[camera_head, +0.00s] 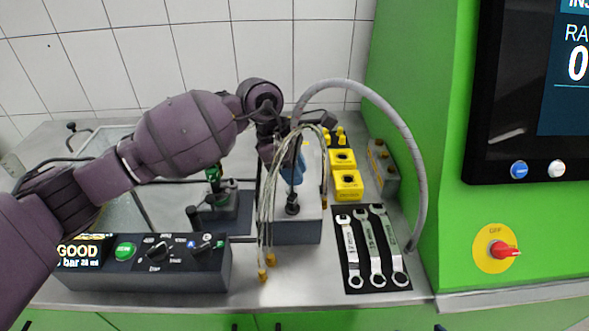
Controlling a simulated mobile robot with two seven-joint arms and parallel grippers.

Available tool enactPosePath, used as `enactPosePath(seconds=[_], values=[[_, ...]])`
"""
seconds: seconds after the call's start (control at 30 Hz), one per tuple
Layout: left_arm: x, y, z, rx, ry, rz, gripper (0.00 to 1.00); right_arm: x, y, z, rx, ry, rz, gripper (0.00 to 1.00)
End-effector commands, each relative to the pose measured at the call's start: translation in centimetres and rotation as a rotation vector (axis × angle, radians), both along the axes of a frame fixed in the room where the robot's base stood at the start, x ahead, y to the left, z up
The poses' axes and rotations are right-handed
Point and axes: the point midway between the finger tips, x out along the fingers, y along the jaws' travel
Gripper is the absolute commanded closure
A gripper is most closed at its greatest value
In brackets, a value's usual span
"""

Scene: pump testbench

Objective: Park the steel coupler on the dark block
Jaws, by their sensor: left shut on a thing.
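My left arm reaches in from the left, and its gripper (294,140) is at the back middle, above a grey block. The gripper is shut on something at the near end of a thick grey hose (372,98). The steel coupler itself is hidden or too small to make out there. The dark grey block (297,232) has a lighter top with a black fitting (292,206) on it. A smaller grey block (383,168) stands farther right, against the green housing. I cannot tell for sure which of the two is the dark block. My right gripper is out of view.
Thin pale hoses (268,195) with brass ends hang in front of the grey block. Yellow blocks (347,184) stand to its right. Wrenches lie on a black mat (363,284). A control box (150,264) is front left. The steel table front middle (300,285) is mostly clear.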

Motion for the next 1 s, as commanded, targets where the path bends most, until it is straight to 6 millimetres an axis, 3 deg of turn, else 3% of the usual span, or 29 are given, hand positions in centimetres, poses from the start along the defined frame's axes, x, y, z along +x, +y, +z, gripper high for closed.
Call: enactPosePath(seconds=[0.53,1.0], values=[[0.0,0.0,-0.1,0.000,-0.001,0.000,1.00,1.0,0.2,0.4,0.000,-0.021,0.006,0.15],[0.0,0.0,-0.1,0.000,-0.001,0.000,1.00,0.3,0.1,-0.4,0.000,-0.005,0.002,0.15]])
